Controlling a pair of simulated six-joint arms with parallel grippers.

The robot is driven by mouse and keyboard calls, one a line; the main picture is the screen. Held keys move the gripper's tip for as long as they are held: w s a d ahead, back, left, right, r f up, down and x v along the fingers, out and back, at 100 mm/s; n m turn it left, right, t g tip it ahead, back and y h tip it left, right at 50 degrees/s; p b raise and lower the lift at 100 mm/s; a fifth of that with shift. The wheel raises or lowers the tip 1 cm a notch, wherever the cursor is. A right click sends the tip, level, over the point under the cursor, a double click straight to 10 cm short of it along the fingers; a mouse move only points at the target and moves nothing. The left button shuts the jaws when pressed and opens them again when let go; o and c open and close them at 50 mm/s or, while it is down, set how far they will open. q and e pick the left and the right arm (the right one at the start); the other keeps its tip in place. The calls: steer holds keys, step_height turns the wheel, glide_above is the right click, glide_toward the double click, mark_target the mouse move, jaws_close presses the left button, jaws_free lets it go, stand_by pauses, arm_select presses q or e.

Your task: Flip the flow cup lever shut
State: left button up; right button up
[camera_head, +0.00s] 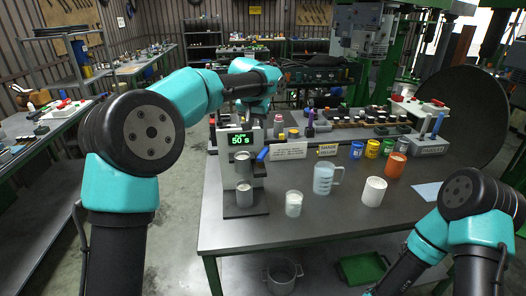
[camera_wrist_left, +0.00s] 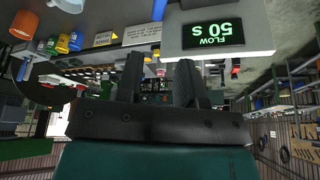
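The flow cup stand (camera_head: 258,180) is at the left of the bench, with a green display (camera_head: 240,140) reading "FLOW 50 s". A metal cup (camera_head: 243,160) sits in it, with a container (camera_head: 244,194) below. The blue lever (camera_head: 262,154) sticks out on the stand's right side and shows as a blue strip in the left wrist view (camera_wrist_left: 159,10). My left gripper (camera_head: 257,106) is above and behind the display. Its two dark fingers (camera_wrist_left: 160,78) are apart with nothing between them. My right gripper is out of view; only that arm's elbow shows.
A beaker (camera_head: 325,179), a white cup (camera_head: 374,191) and a small white-filled container (camera_head: 293,204) stand right of the stand. Sign cards (camera_head: 289,150), paint pots (camera_head: 372,149) and an orange container (camera_head: 395,165) are behind. The bench's front middle is clear.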

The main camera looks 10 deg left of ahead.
mark_target(263, 151)
arm_select(q)
steer(key=x, duration=1.5)
steer(key=shift+d+f, duration=0.1)
steer(key=shift+f, duration=0.3)
jaws_close()
